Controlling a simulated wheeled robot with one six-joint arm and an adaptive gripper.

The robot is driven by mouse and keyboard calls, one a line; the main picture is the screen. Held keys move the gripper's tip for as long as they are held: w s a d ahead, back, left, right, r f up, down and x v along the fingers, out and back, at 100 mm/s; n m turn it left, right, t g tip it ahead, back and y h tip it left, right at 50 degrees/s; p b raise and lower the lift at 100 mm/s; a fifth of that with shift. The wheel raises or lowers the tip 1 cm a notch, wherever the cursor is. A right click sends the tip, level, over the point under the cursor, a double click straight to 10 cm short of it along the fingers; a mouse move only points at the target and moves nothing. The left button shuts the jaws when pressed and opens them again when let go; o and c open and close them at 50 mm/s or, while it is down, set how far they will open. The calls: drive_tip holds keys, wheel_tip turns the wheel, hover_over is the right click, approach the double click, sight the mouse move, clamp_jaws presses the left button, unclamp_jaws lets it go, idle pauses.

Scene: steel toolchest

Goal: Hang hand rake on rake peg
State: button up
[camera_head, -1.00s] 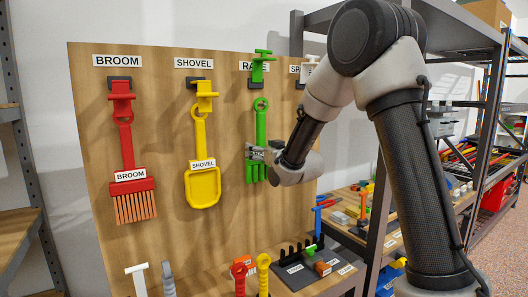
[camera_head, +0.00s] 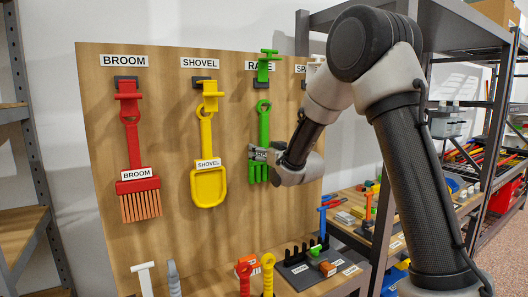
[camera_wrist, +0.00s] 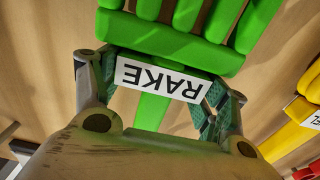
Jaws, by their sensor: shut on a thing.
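The green hand rake (camera_head: 263,126) hangs upright in my gripper in front of the wooden board, ring end up and tines down. My gripper (camera_head: 259,154) is shut on it at the RAKE label, just above the tines. In the wrist view, the fingers (camera_wrist: 155,85) clasp both sides of the label, with the green rake head (camera_wrist: 180,42) beyond. The depth gap to the board is unclear.
A red broom (camera_head: 137,183) and a yellow shovel (camera_head: 208,186) hang on pegs to the left. The sign and peg at right (camera_head: 310,72) are partly hidden by my arm. Several tools stand below on the bench. A steel shelf (camera_head: 462,62) is at right.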

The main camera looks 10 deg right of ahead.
drive_tip(key=o, duration=1.2)
